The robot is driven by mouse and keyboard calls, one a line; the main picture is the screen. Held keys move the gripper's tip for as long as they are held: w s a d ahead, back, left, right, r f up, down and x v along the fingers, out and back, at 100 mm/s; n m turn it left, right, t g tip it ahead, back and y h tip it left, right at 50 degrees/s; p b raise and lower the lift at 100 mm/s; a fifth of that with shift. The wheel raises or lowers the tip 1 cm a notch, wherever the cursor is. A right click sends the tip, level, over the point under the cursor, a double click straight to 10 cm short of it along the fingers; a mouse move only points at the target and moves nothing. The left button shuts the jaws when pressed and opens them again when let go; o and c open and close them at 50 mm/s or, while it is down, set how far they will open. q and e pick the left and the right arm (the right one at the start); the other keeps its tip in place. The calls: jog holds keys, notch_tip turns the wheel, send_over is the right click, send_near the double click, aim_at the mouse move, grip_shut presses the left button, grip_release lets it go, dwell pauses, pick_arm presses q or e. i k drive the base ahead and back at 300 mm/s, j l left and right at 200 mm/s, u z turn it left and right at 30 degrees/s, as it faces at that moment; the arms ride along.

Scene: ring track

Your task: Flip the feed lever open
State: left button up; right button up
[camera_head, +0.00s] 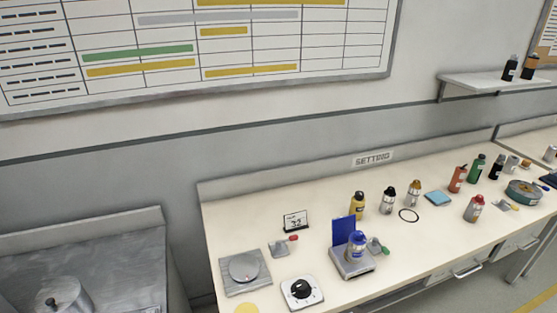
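Several small levers stand on the cream bench (240,207), and I cannot tell which is the feed lever. Another is a lever with a green grip (377,246), at the right side of a grey device (352,265) with a blue back panel. A third small piece with a yellow-orange end (506,205) sits far right near a round green tin. Whether any is open or shut is too small to tell. Neither of my grippers is in view.
A grey square plate with a disc (244,270) and a white dial box (301,291) stand at the front left. A blue-capped jar (356,246) stands on the grey device. Several bottles stand further right. A metal counter (105,240) is separated by a gap at left.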

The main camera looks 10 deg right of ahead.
aim_at(375, 242)
jog(key=z, duration=1.2)
